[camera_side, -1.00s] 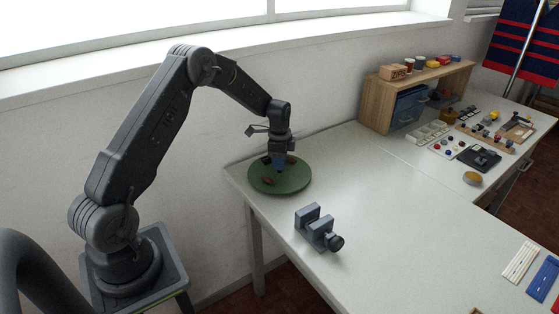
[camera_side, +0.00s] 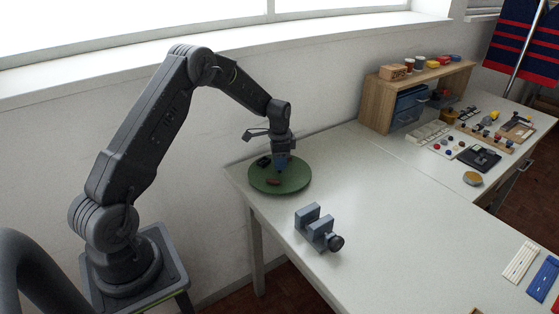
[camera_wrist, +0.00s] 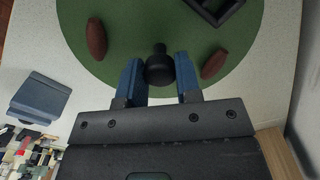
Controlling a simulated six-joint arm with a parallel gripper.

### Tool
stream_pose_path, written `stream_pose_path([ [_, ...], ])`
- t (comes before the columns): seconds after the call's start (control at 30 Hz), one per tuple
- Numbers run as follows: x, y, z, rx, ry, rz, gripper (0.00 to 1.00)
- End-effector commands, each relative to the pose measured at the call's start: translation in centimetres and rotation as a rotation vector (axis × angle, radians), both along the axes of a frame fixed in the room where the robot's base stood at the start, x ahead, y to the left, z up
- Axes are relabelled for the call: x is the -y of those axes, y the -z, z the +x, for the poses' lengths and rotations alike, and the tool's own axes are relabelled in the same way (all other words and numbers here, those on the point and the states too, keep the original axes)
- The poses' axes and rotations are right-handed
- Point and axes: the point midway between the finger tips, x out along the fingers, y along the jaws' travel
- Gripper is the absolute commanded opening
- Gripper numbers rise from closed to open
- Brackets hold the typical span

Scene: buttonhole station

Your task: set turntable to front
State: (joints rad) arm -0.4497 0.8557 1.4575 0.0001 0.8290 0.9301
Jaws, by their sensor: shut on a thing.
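The turntable is a round green disc (camera_side: 296,181) at the far left corner of the white table. It carries a dark square frame (camera_wrist: 214,10), two reddish-brown oval pieces (camera_wrist: 97,39) and (camera_wrist: 214,64), and a black upright knob (camera_wrist: 159,66). One brown piece (camera_side: 273,182) shows at the disc's front in the side view. My gripper (camera_wrist: 159,82) has its blue fingers closed on the black knob, one on each side. In the side view my gripper (camera_side: 281,170) points down over the disc and hides the knob.
A grey-blue vise (camera_side: 318,228) stands on the table in front of the turntable. A wooden shelf (camera_side: 378,104) with a blue drawer stands at the back, with small parts trays to its right. The middle of the table is clear.

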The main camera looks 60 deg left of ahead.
Motion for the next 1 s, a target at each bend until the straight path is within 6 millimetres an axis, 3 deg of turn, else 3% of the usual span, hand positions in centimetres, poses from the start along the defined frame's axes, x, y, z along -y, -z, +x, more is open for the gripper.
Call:
stream_pose_path([
  [1.0, 0.01, -0.12, 0.1, 0.004, -0.508, 0.001, 0.0],
])
